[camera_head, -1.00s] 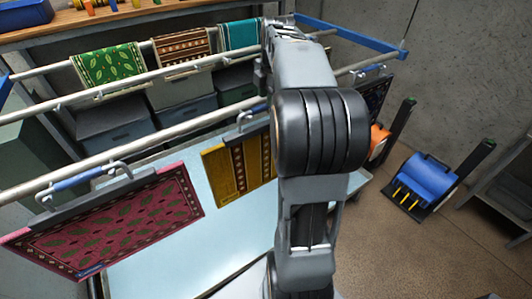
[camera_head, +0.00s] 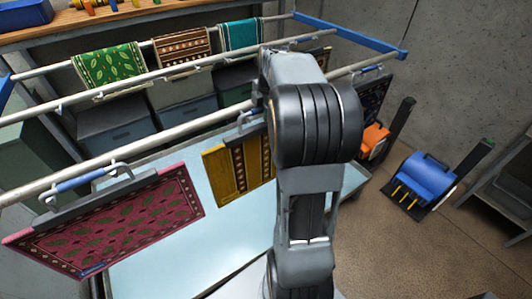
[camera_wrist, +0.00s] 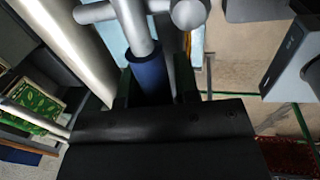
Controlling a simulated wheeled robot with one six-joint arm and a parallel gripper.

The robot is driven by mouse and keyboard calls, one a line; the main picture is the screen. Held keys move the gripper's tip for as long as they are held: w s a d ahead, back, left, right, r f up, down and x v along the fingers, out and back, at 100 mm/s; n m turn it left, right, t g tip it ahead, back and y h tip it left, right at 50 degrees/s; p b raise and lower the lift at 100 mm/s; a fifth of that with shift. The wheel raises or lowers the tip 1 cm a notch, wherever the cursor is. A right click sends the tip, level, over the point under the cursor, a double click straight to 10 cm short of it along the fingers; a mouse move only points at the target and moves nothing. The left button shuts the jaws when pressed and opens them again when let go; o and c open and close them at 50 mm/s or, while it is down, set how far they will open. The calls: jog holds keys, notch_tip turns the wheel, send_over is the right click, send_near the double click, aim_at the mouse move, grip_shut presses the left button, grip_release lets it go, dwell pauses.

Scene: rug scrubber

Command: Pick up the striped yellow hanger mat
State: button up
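The striped yellow hanger mat (camera_head: 227,172) hangs from the front rail in the head view, left of my arm. Its right part is hidden behind my arm. Its hanger hook (camera_head: 246,117) shows at the rail. My gripper is hidden behind my arm in the head view. In the wrist view, the dark fingers of my gripper (camera_wrist: 155,88) are on either side of a blue hanger handle (camera_wrist: 150,72). I cannot tell whether both fingers press on it. Only a thin yellow strip shows beyond them.
A red leaf-patterned mat (camera_head: 110,224) hangs at the left on the front rail (camera_head: 130,146). Green (camera_head: 110,66), brown (camera_head: 182,47) and teal (camera_head: 240,35) mats hang on the rear rail. A light blue table (camera_head: 165,260) lies below. A blue scrubber (camera_head: 426,178) stands on the floor right.

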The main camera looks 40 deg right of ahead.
grip_shut()
jog(key=shift+r, duration=0.1)
dwell(1.1)
